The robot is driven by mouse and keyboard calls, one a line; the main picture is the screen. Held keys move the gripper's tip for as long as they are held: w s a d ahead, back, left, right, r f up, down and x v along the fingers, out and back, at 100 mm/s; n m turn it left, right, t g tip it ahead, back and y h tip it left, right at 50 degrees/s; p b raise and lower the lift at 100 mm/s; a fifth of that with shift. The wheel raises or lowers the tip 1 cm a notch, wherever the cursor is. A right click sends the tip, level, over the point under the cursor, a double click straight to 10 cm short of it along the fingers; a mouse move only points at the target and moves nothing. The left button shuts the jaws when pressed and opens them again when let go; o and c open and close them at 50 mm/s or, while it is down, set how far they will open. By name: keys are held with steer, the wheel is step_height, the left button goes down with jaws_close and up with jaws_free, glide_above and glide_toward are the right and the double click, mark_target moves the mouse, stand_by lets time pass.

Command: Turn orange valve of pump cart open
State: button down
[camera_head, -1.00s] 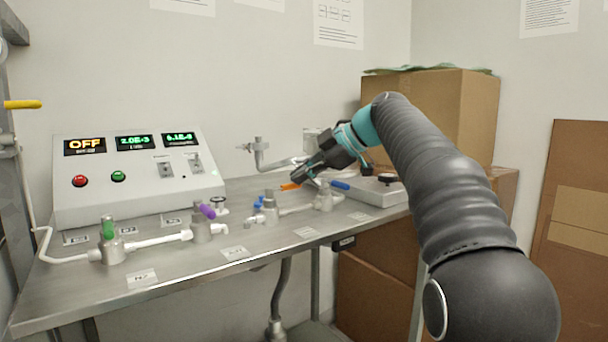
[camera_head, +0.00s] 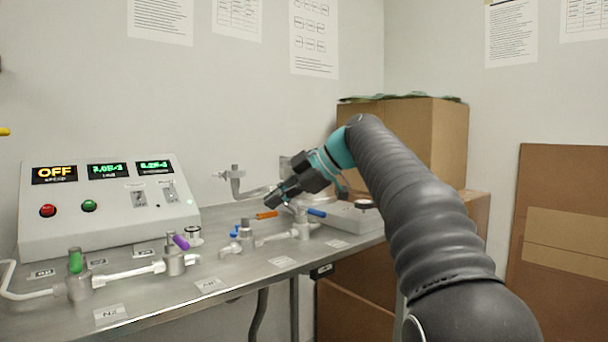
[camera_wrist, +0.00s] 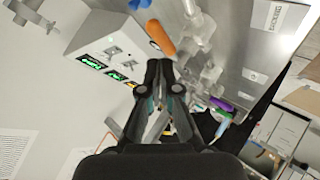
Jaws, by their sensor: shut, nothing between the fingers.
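The orange valve handle (camera_head: 266,215) lies roughly level on the pipework of the metal bench, between blue handles. In the wrist view the orange handle (camera_wrist: 160,38) is just beyond the fingertips, pointing away from them. My gripper (camera_head: 271,203) is black and shut, with nothing between its fingers. Its tips are just above the orange handle in the head view; I cannot tell whether they touch it. In the wrist view my gripper (camera_wrist: 160,66) has its two fingers together. The valve's body is partly hidden.
A blue handle (camera_head: 316,212) sits close right of the orange one. Purple (camera_head: 181,241) and green (camera_head: 75,260) handles are farther left. A control panel (camera_head: 107,203) reads OFF on one display. Cardboard boxes (camera_head: 440,140) stand behind my arm.

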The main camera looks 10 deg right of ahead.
steer(key=d+r+p, duration=0.1)
steer(key=d+r, duration=0.6)
steer(key=d, duration=0.1)
steer(key=shift+s+d+r, duration=0.15)
steer(key=shift+d+r, duration=0.1)
steer(key=shift+r, duration=0.15)
